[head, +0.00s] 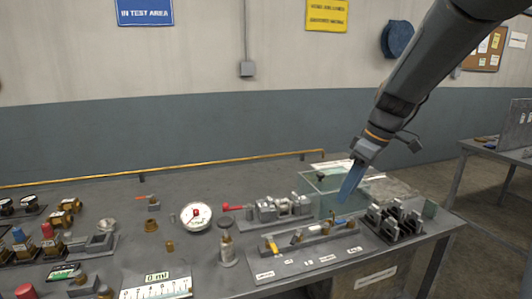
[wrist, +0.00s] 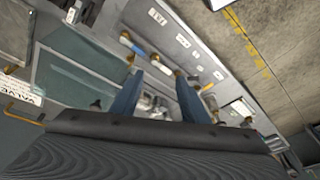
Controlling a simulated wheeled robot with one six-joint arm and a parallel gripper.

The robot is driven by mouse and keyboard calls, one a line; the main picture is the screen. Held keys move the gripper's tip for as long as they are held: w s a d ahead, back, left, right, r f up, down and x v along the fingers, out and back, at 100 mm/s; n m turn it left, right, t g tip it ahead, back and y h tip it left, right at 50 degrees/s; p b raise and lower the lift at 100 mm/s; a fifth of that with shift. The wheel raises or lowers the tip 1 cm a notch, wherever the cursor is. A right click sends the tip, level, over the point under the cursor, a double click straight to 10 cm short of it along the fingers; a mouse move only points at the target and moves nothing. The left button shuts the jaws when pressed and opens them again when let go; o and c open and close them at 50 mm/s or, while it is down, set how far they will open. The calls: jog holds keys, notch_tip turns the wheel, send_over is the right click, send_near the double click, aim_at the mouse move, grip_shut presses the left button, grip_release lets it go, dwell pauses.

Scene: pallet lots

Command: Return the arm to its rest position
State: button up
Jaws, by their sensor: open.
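My gripper (head: 345,197) hangs from my arm at the right of the head view, its blue fingers pointing down over the right part of the grey workbench (head: 110,190). In the wrist view my gripper (wrist: 159,75) shows two blue fingers spread apart, with nothing held between them. In the head view the fingers overlap a clear glass-walled box (head: 322,183) and a labelled fixture plate (head: 300,262). I cannot tell how high above the bench the fingertips are.
A dial gauge (head: 196,215), a red-handled valve (head: 232,207) and metal clamp blocks (head: 400,222) stand on the bench. A yellow rail (head: 150,172) runs along its back. A second table (head: 495,150) stands at the far right. The air above the bench's left side is clear.

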jog(key=s+f+m+h, duration=0.1)
jog(key=s+f+m, duration=0.2)
jog(key=s, duration=0.4)
jog(key=s+a+f+m+h, duration=0.1)
jog(key=s+f+m, duration=0.2)
jog(key=s+f, duration=0.2)
jog(key=s+a+f+m+g+h, duration=0.1)
jog(key=s+f+m, duration=0.3)
jog(key=s, duration=0.6)
jog(key=shift+a+f, duration=0.2)
jog(key=shift+f, duration=0.3)
